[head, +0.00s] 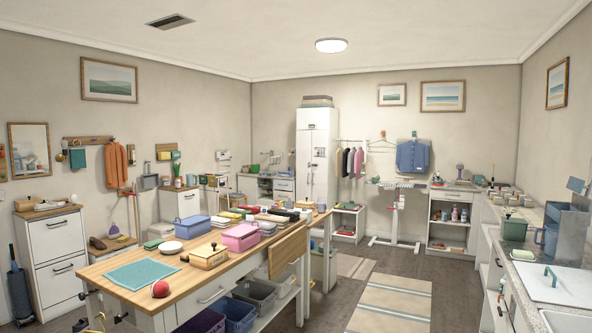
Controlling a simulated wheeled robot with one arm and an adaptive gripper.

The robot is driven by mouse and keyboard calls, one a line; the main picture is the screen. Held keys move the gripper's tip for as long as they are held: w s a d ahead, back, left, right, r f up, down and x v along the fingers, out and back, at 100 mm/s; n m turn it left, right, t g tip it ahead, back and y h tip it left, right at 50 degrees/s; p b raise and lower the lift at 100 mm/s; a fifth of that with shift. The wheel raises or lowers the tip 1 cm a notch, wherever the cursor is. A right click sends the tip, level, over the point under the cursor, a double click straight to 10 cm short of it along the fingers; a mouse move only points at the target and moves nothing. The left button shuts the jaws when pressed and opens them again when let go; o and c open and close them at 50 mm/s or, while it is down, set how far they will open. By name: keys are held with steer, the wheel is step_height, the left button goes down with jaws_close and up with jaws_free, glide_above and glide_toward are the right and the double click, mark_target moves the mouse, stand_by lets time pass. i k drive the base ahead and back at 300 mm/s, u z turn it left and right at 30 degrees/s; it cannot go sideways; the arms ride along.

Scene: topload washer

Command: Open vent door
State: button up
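I cannot pick out a vent door for certain in the head view. A dark slatted vent (170,21) is set in the ceiling at the upper left; I cannot tell whether it has a door. A white panel with a teal handle (560,284), perhaps a washer lid, lies at the lower right. A grey metal box-like unit (566,236) stands behind it. My gripper is not in view.
A long wooden table (120,281) crowded with bins, a red ball and boxes fills the lower left and middle. White counters (483,260) run along the right. Open floor with striped rugs (390,305) lies between them. A tall white cabinet (312,165) stands at the back.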

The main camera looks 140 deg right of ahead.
mark_target(320, 138)
steer(key=z, duration=5.05)
steer(key=i, duration=1.75)
steer(key=z, duration=0.35)
steer(key=i, duration=1.75)
steer(key=z, duration=0.35)
steer(key=i, duration=1.75)
steer(key=z, duration=0.2)
steer(key=i, duration=1.8)
steer(key=z, duration=0.05)
